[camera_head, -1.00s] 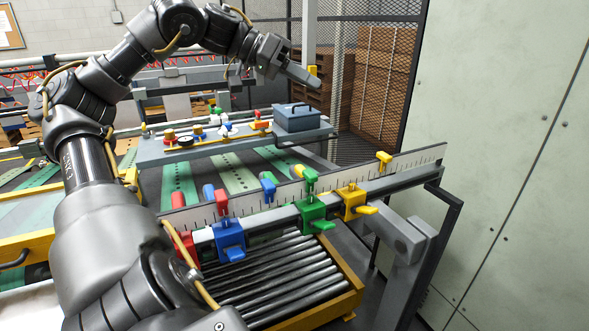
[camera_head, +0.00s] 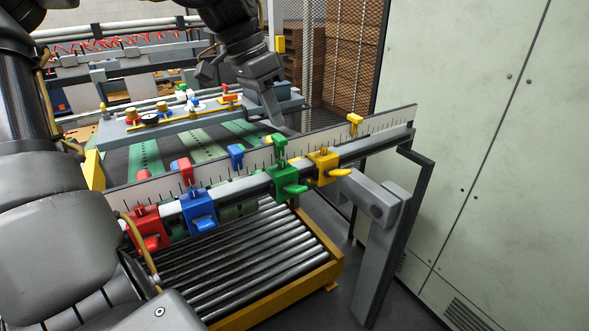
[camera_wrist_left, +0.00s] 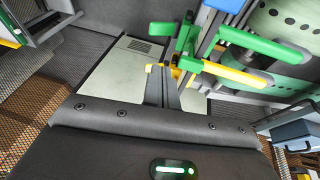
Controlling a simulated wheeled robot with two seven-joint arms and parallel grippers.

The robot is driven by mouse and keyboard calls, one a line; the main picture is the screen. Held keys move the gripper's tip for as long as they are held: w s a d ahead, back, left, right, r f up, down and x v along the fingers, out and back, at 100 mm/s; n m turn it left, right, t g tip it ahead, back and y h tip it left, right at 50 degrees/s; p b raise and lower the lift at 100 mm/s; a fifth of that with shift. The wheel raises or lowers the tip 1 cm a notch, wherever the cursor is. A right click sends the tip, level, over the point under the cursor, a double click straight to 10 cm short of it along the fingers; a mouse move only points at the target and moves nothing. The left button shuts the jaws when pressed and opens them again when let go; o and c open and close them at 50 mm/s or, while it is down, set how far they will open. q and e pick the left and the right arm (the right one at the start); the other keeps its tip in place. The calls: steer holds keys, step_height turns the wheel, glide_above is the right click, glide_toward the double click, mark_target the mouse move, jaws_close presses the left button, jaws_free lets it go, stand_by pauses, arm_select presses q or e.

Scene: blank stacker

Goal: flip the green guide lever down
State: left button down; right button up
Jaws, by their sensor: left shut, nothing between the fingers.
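The green guide (camera_head: 285,178) is clamped on the rail between the blue and yellow guides. Its green lever (camera_head: 296,190) sticks out toward the lower right, roughly level. A green upright piece (camera_head: 280,142) rises behind it. My left gripper (camera_head: 280,124) is shut and empty, pointing down just above and behind this upright piece; I cannot tell if they touch. In the left wrist view my shut fingers (camera_wrist_left: 162,82) have green parts (camera_wrist_left: 186,45) beyond the tips and a long green bar (camera_wrist_left: 262,46) to the right. My right gripper is not in view.
The yellow guide (camera_head: 324,165) is right of the green one; the blue guide (camera_head: 200,211) and red guide (camera_head: 147,230) are left. A white ruler strip (camera_head: 386,122) runs behind the rail. Rollers (camera_head: 245,262) lie below. A pale cabinet (camera_head: 490,150) stands at the right.

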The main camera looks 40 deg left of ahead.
arm_select(q)
steer(key=p, duration=0.4)
glide_above(301, 187)
steer(key=a, duration=0.2)
steer(key=f, duration=1)
steer(key=shift+s+d+f, duration=0.15)
steer(key=shift+s+f, duration=0.1)
steer(key=shift+f, duration=0.1)
steer(key=shift+s+d+f, duration=0.15)
steer(key=shift+d+f, duration=0.1)
steer(key=shift+f, duration=0.35)
steer(key=shift+f, duration=0.1)
